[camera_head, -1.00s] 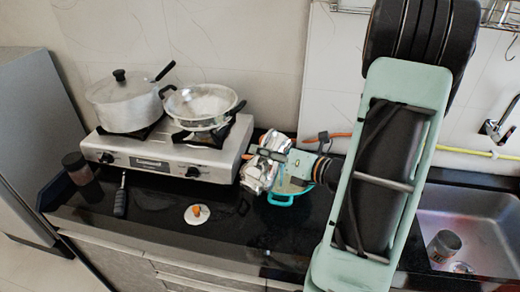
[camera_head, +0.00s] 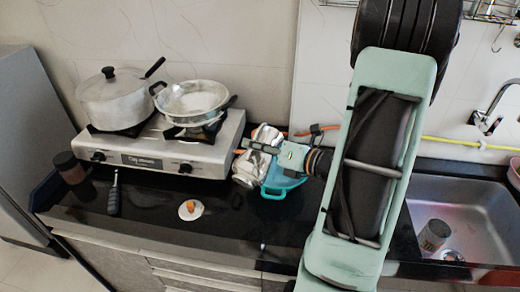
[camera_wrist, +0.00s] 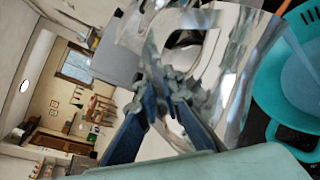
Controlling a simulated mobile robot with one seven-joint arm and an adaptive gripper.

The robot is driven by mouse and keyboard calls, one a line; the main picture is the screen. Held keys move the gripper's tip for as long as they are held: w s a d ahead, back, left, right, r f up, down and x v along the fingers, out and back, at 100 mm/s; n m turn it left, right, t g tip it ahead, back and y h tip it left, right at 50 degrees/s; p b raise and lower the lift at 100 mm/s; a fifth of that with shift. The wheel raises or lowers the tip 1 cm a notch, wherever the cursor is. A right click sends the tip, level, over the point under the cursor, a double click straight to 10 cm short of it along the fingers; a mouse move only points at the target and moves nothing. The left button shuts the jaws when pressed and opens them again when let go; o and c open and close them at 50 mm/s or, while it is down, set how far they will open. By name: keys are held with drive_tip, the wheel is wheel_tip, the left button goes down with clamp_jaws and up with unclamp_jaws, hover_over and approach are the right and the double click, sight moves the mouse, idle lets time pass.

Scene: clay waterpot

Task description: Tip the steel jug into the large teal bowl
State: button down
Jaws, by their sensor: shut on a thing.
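The shiny steel jug (camera_head: 247,166) is held tilted over the left side of the large teal bowl (camera_head: 283,187), beside the stove. In the wrist view the jug (camera_wrist: 232,75) fills the middle, and the teal bowl (camera_wrist: 262,92) lies at the right edge with dark slots by its rim. My gripper (camera_head: 258,147) reaches in from the right and is shut on the jug; its blue fingers (camera_wrist: 165,95) meet at the jug's handle. I cannot tell whether anything is pouring from the jug.
A stove (camera_head: 150,155) carries a lidded pot (camera_head: 118,100) and a pan (camera_head: 195,100) to the left. A white saucer (camera_head: 189,212) with an orange thing on it and a dark jar (camera_head: 70,168) stand on the black counter. A sink (camera_head: 475,215) is at right.

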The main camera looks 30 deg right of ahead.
sight(261, 129)
drive_tip(key=shift+w+d+r+m+p, duration=0.25)
drive_tip(key=shift+d+r+m+p, duration=0.2)
drive_tip(key=shift+p, duration=0.7)
drive_tip(key=shift+r+p, duration=0.2)
drive_tip(key=shift+p, duration=0.2)
drive_tip(key=shift+w+d+r+m+g+y+p, duration=0.3)
drive_tip(key=shift+d+r+m+p, duration=0.15)
drive_tip(key=shift+p, duration=0.6)
idle(0.4)
drive_tip(key=shift+w+d+r+m, duration=0.4)
drive_tip(key=shift+d+r+m, duration=0.2)
drive_tip(key=shift+m, duration=0.1)
idle(0.4)
